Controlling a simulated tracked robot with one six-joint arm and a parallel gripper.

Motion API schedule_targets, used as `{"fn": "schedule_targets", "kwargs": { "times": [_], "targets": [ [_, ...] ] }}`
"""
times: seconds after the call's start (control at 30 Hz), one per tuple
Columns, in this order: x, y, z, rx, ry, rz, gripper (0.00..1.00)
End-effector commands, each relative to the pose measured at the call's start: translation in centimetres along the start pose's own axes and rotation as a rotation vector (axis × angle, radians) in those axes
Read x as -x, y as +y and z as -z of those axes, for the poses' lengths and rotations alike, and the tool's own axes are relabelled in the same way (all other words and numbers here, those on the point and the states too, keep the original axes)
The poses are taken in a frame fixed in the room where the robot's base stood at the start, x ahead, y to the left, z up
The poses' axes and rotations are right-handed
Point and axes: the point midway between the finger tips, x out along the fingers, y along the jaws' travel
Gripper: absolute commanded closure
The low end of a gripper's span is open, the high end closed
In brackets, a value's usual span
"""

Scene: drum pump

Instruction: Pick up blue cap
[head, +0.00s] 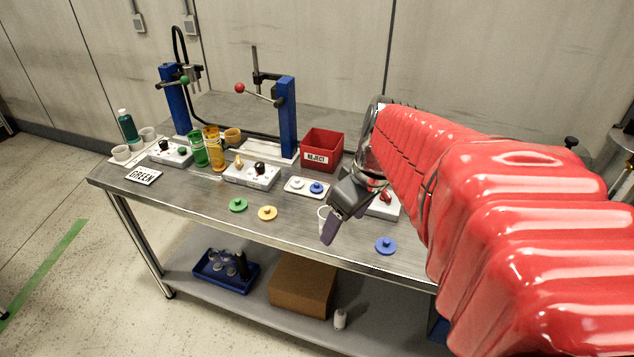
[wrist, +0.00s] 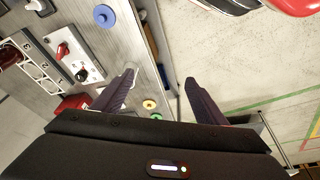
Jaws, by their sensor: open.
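One blue cap (head: 385,245) with a small knob lies flat on the bare steel table near its front edge, right of my gripper. A blue cap (wrist: 104,15) shows at the top of the wrist view, away from the fingers. Another blue cap (head: 317,187) sits on a small white tray (head: 294,191) beside a white cap. My gripper (head: 331,232) hangs over the front part of the table, between these two blue caps in the picture. In the wrist view its two fingers (wrist: 160,82) are spread with nothing held between them.
A green cap (head: 238,204) and a yellow cap (head: 267,213) lie left of my gripper. A white cup (head: 323,212) stands partly behind it. A red reject bin (head: 321,148) and blue posts (head: 286,115) stand farther back. My red arm hides the table's right end.

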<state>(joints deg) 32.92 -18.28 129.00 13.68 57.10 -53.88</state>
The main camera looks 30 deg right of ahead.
Motion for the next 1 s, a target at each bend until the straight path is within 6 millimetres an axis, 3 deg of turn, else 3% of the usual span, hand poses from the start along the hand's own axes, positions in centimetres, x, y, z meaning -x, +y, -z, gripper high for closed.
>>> {"fn": "schedule_targets", "kwargs": {
  "times": [0.03,0.4,0.6,0.77,1.0],
  "targets": [
    [-0.3,1.6,-0.5,0.004,-0.005,0.010,0.34],
    [-1.9,11.2,-4.9,0.115,0.031,0.084,0.34],
    [-2.6,15.5,-8.1,0.171,0.075,0.101,0.34],
    [-2.8,17.0,-9.4,0.196,0.094,0.104,0.34],
    [-2.8,17.1,-9.5,0.202,0.097,0.103,0.34]
  ]
}}
